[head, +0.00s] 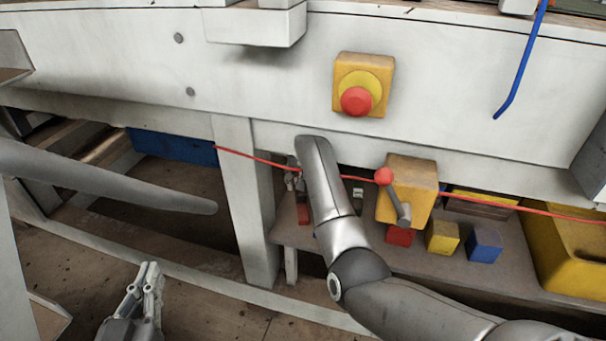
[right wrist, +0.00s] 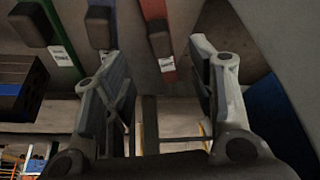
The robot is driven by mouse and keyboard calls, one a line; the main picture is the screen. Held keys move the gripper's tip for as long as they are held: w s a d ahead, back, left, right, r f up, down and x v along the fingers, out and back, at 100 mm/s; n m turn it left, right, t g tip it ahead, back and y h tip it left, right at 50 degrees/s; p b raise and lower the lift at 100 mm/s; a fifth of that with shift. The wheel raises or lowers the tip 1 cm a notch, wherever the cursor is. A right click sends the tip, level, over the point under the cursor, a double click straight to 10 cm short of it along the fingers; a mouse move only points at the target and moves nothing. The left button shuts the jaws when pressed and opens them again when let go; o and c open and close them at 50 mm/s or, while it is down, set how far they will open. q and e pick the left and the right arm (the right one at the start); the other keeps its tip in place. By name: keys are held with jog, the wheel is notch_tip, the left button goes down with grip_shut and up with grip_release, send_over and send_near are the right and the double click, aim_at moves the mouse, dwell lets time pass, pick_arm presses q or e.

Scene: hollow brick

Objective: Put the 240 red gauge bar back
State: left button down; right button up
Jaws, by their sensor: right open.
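In the right wrist view a red gauge bar (right wrist: 156,10) with a dark handle block and a white label (right wrist: 166,64) lies beyond the fingers; the label is too small to read. A blue bar (right wrist: 101,8) and a green bar (right wrist: 58,35) lie to its left. My right gripper (right wrist: 156,50) is open and empty, with the red bar showing between its fingertips but apart from them. In the head view my right gripper (head: 293,180) is mostly hidden behind my arm. My left gripper (head: 149,270) is low at the left, with nothing seen in it.
A low shelf (head: 335,252) carries red (head: 399,236), yellow (head: 442,237) and blue (head: 484,244) blocks. A red cord (head: 470,202) crosses in front, by a lever box (head: 412,180). An emergency stop button (head: 356,101) is above. A yellow bin (head: 575,255) is right.

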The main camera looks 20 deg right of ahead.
jog(key=d+f+t, duration=0.1)
jog(key=s+f, duration=0.1)
jog(key=f, duration=0.1)
jog(key=s+d+f+t, duration=0.1)
jog(key=shift+s+d+f+n+t+h, duration=0.25)
jog(key=shift+d+n+t+h, duration=0.05)
jog(key=s+t, duration=0.2)
jog(key=s, duration=0.1)
jog(key=s+n+t, duration=0.1)
jog(key=shift+s+a+f, duration=0.2)
jog(key=shift+s+f, duration=0.2)
pick_arm(q)
jog(key=shift+f, duration=0.3)
pick_arm(e)
jog(key=s+a+r+n+t+y, duration=0.1)
jog(key=s+a+r+t+y, duration=0.1)
jog(key=s+r, duration=0.4)
jog(key=s+a+r+n+t+y, duration=0.2)
jog(key=s+a+r, duration=0.5)
jog(key=s, duration=0.7)
jog(key=t+y, duration=0.1)
jog(key=t, duration=0.1)
jog(key=shift+t, duration=0.4)
jog(key=shift+s, duration=0.1)
